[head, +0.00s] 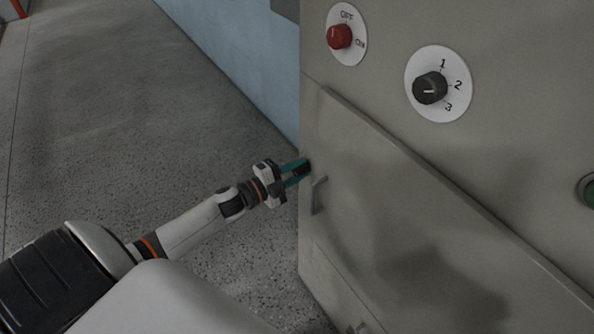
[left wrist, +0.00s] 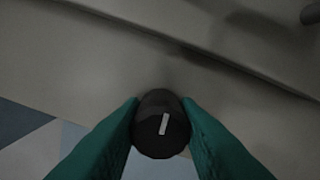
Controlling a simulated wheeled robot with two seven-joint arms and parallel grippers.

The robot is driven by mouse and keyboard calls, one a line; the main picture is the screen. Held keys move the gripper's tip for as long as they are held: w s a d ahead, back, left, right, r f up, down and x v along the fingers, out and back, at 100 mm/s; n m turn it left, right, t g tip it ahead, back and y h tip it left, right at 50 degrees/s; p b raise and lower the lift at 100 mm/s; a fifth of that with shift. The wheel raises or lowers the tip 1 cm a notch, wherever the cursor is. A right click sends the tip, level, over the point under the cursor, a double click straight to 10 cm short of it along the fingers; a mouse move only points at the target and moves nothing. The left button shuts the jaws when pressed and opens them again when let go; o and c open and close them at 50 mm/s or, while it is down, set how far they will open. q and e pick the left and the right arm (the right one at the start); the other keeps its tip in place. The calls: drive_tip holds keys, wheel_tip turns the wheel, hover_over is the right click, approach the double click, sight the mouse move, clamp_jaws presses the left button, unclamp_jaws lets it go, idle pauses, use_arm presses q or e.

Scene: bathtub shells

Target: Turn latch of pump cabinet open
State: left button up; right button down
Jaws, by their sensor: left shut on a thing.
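The pump cabinet (head: 385,190) is grey, with a door panel on the right in the head view. Its latch (left wrist: 160,140) is a round dark knob with a short white mark, seen between the green fingers in the left wrist view. The mark is nearly upright in that view, leaning slightly right at the top. My left gripper (head: 297,172) is at the door's left edge and is shut on the latch, a finger on each side. In the head view the fingers largely hide the latch. My right gripper is in neither view.
Above are a red OFF/ON knob (head: 340,37) and a black 1-2-3 selector (head: 430,88). The speckled floor (head: 120,110) left of the cabinet is clear, beside a pale blue wall (head: 245,50).

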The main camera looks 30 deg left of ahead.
use_arm(q)
drive_tip(key=shift+m, duration=0.6)
drive_tip(key=o, duration=1)
drive_tip(key=shift+c, duration=0.2)
drive_tip(key=b+v, duration=0.1)
drive_tip(key=v, duration=1.1)
